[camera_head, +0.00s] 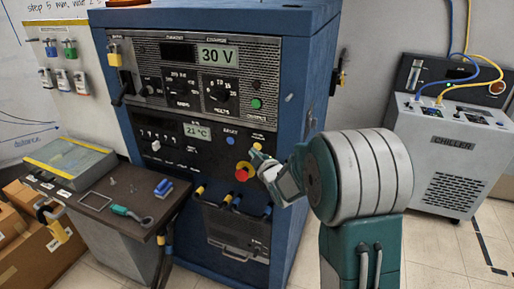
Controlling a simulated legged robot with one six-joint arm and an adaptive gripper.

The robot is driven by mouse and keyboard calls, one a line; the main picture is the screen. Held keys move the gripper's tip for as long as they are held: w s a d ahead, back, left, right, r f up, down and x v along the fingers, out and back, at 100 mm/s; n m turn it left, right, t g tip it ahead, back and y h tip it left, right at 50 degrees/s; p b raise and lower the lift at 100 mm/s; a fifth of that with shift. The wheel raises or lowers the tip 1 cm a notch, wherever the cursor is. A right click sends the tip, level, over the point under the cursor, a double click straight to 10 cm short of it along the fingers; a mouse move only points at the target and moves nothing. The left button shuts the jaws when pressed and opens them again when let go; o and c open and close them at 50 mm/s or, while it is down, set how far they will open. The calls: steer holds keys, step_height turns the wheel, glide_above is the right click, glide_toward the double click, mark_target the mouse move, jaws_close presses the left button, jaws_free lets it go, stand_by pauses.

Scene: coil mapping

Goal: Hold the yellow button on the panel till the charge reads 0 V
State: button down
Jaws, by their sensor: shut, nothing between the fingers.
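The blue cabinet's dark control panel (205,130) faces me. Its upper display (217,55) reads 30 V. A small yellow button (257,146) shows at the panel's lower right. My gripper (256,156) is shut and empty, with its tip right at this button, partly covering it. I cannot tell whether the tip touches or presses it. A red knob on a yellow ring (243,171) sits just below left of my gripper tip. A blue button (230,141) is to the left.
A lower display (196,130) reads 21 °C. A side table (95,205) with small tools stands at left. A chiller (455,150) stands at right. Cables with yellow bands hang below the panel.

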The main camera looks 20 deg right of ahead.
steer(key=shift+w+d+r, duration=0.1)
steer(key=shift+w+d, duration=0.15)
steer(key=shift+w+d, duration=0.2)
steer(key=shift+w, duration=0.1)
stand_by(0.8)
stand_by(3.6)
steer(key=shift+s+a, duration=0.45)
steer(key=shift+s, duration=0.2)
steer(key=shift+s+a, duration=0.1)
steer(key=s+a, duration=0.1)
steer(key=s, duration=0.1)
steer(key=s+a, duration=0.1)
steer(key=s, duration=0.1)
steer(key=shift+a, duration=0.4)
